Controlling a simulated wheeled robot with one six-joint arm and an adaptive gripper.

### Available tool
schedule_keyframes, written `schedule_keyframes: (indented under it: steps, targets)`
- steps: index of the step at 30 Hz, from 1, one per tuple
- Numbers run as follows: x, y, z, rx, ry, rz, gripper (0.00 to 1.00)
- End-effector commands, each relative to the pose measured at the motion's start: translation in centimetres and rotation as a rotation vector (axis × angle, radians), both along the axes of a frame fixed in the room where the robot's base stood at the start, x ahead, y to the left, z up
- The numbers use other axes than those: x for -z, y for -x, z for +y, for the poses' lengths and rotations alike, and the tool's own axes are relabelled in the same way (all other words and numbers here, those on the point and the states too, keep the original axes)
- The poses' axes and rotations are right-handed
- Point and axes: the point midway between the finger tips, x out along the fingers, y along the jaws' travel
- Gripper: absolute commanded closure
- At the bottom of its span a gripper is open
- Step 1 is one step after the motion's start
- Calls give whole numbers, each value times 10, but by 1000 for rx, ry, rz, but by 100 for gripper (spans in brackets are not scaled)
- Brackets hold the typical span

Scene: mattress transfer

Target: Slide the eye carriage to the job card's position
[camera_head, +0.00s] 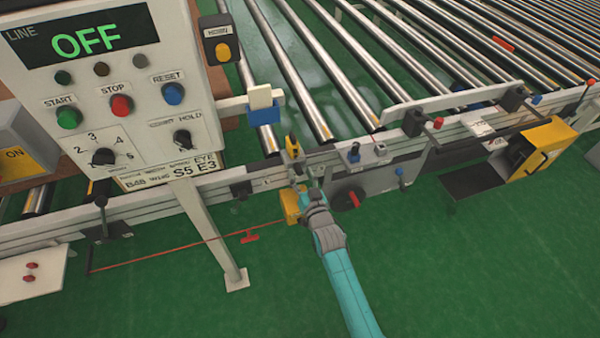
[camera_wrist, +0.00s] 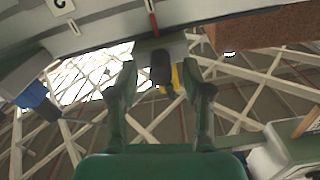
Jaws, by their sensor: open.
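The job card (camera_head: 195,168) hangs under the control panel and reads "S5 E3" beside "EYE". A small carriage (camera_head: 293,150) with a black and yellow top, seemingly the eye carriage, stands on the conveyor's front rail. My gripper (camera_head: 302,191) is just below and in front of it, beside a yellow block (camera_head: 291,206). In the wrist view my gripper (camera_wrist: 160,82) is open, its fingers on either side of a dark knob (camera_wrist: 160,66) with yellow behind it. I see a gap between each finger and the knob. My arm hides part of the rail front.
The control panel (camera_head: 105,85) shows "OFF". A blue-and-white bracket (camera_head: 264,106) stands left of the carriage. A grey plate with a red-marked dial (camera_head: 352,198) is right of my gripper. A yellow box (camera_head: 541,150) sits farther right. A red cord (camera_head: 185,243) runs low at left.

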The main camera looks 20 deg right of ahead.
Motion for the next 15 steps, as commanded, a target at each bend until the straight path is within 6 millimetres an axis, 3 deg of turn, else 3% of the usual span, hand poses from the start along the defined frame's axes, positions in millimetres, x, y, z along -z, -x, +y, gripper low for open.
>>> schedule_keyframes:
  steps: [6, 15]
  targets:
    - [0, -13, 0, 0, 0, 0, 50]
    - [0, -13, 0, 0, 0, 0, 53]
